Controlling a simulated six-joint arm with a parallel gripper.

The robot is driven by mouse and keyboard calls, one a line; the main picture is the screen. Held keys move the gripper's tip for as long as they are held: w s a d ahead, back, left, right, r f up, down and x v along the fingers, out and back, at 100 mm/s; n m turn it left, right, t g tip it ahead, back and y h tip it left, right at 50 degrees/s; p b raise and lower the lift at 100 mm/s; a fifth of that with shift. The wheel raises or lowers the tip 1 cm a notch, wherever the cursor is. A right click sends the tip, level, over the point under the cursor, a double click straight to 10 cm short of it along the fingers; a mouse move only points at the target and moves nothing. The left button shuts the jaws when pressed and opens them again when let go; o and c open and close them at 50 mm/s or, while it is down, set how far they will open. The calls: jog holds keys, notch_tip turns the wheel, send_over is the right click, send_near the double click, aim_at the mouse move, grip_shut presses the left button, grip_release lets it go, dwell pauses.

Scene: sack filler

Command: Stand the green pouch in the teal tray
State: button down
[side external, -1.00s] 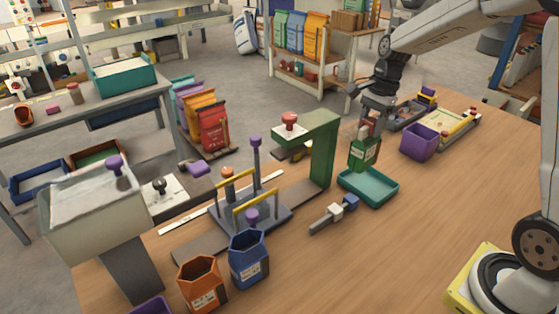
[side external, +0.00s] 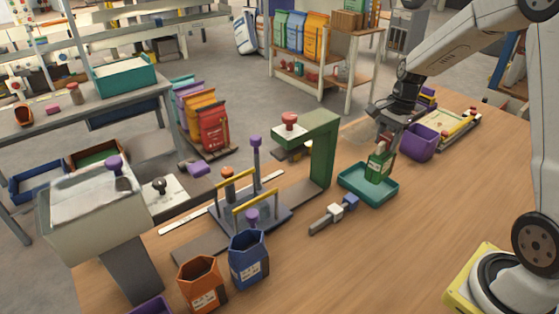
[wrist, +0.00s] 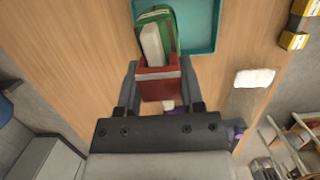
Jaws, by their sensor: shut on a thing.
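The green pouch (side external: 379,167) with a white label is held upright, slightly tilted, by my gripper (side external: 384,146). Its lower end is over or within the teal tray (side external: 355,192); I cannot tell whether it touches the tray floor. In the wrist view, my gripper (wrist: 158,82) is shut on a red part at the pouch's top. The pouch (wrist: 166,22) shows beyond it, overlapping the left side of the teal tray (wrist: 203,48). The pouch hides part of the tray. No other thing shows in the tray.
A green stand (side external: 322,150) with a red knob rises left of the tray. A purple bin (side external: 420,142) stands close to its right, behind. A grey tool with white and blue parts (side external: 335,212) lies in front. The wood table (side external: 430,215) is clear to the right front.

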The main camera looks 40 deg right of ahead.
aim_at(385, 154)
jog(key=shift+s+d+f, duration=0.15)
jog(key=shift+d+f, duration=0.15)
jog(key=shift+d+x, duration=0.25)
jog(key=shift+x, duration=0.85)
jog(key=shift+d+x, duration=0.2)
jog(key=shift+x, duration=0.9)
jog(key=shift+f, duration=0.1)
jog(key=shift+c, duration=0.7)
grip_release()
jog(key=shift+v, duration=3.95)
jog(key=shift+a, duration=0.1)
